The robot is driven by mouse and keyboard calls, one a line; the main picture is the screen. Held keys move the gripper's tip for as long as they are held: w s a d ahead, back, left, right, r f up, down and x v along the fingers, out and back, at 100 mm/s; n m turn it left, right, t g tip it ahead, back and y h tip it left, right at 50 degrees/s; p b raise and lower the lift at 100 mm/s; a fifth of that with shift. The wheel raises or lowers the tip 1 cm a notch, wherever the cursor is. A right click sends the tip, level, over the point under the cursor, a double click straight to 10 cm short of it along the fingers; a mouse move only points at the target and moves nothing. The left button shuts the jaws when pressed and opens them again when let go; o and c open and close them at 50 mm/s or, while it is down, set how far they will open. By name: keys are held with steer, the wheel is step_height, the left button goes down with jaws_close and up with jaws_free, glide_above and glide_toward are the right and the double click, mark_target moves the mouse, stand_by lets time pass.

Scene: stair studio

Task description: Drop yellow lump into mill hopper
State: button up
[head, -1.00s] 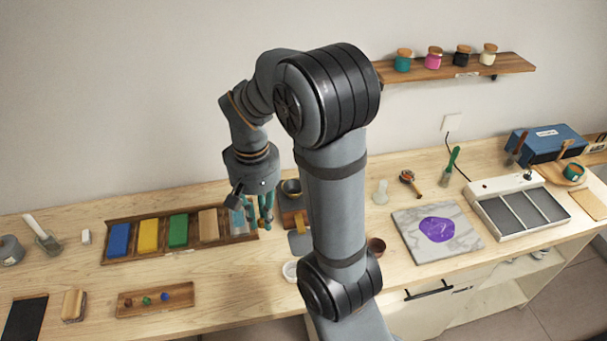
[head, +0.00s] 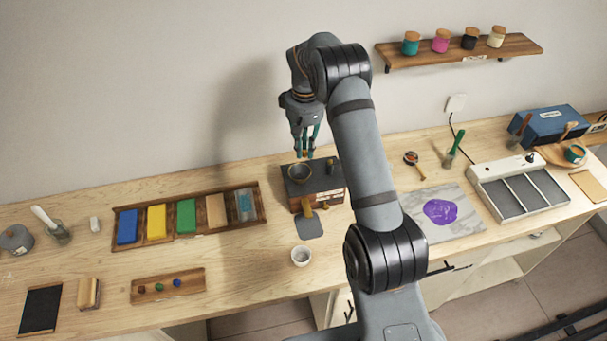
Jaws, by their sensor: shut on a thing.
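The mill (head: 325,183) is a dark box on a wooden base, with a round bowl-like hopper (head: 299,173) on its top left. My gripper (head: 306,154) points down just above and slightly right of the hopper in the picture. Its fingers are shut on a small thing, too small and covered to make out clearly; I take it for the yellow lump. A wooden tray (head: 190,293) at the front holds brown, green and blue lumps, with no yellow one among them.
A grey plate (head: 309,228) and a small white bowl (head: 301,257) lie before the mill. A rack of coloured blocks (head: 258,188) stands left of it. A marble slab (head: 462,224) with purple paint is at right, partly behind my arm.

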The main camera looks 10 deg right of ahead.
steer(key=shift+f+b, duration=2.2)
steer(key=shift+f, duration=0.8)
steer(key=o, duration=0.9)
steer(key=shift+c, duration=0.2)
steer(key=shift+r, duration=0.1)
step_height(320, 180, up, 12)
